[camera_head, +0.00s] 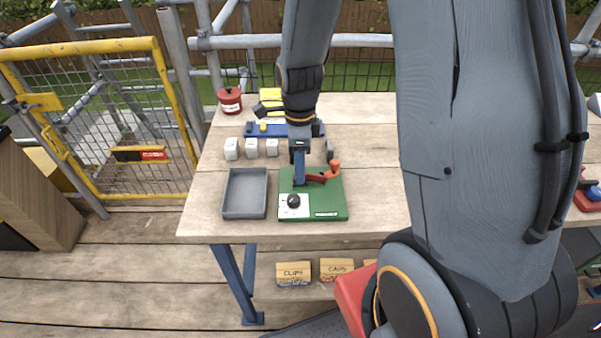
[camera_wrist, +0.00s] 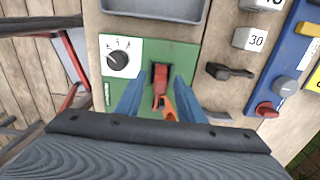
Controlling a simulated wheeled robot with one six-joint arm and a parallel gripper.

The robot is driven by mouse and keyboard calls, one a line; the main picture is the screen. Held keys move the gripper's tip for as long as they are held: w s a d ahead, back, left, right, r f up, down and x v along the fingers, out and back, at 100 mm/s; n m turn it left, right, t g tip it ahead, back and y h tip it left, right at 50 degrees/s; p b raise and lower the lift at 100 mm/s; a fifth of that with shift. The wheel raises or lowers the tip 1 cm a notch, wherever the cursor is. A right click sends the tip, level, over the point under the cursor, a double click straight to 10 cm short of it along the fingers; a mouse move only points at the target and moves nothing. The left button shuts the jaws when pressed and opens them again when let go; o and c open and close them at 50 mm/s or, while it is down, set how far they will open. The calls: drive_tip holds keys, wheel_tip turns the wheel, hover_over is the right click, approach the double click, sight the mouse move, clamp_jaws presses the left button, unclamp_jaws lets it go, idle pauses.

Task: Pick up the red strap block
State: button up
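A red piece (camera_wrist: 160,74) with an orange handle (camera_wrist: 169,104) stands on the green board (camera_wrist: 185,55). In the head view the board (camera_head: 327,208) also shows, with the orange handle (camera_head: 335,165) beside my fingers. I cannot tell whether this red piece is the strap block. My gripper (camera_wrist: 160,86) is over the board, its two blue fingers apart on either side of the red piece, with green showing in the gaps. In the head view my gripper (camera_head: 299,180) points down at the board. A small red knob-like piece (camera_wrist: 266,109) lies by the blue rack (camera_wrist: 287,70).
A black dial (camera_head: 293,200) sits on the board's front left corner. A grey tray (camera_head: 245,193) is to the left. Several white numbered blocks (camera_head: 251,148), the blue rack (camera_head: 257,130) and a red tin (camera_head: 230,101) are behind. The bench's left front is clear.

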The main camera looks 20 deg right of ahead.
clamp_jaws()
drive_tip(key=shift+r, duration=0.2)
wheel_tip(320, 180, up, 8)
drive_tip(key=shift+w+r+b, duration=0.1)
drive_tip(key=shift+b, duration=0.65)
drive_tip(key=shift+r, duration=0.5)
drive_tip(key=shift+s+f+g+h+p, duration=0.2)
drive_tip(key=shift+f+g+h+p, duration=0.1)
drive_tip(key=shift+h+p, duration=0.4)
drive_tip(key=shift+w+f+h+p, duration=0.1)
drive_tip(key=shift+f+h+p, duration=0.3)
drive_tip(key=shift+f+p, duration=0.1)
drive_tip(key=shift+f+b, duration=2.8)
drive_tip(key=shift+f, duration=1.05)
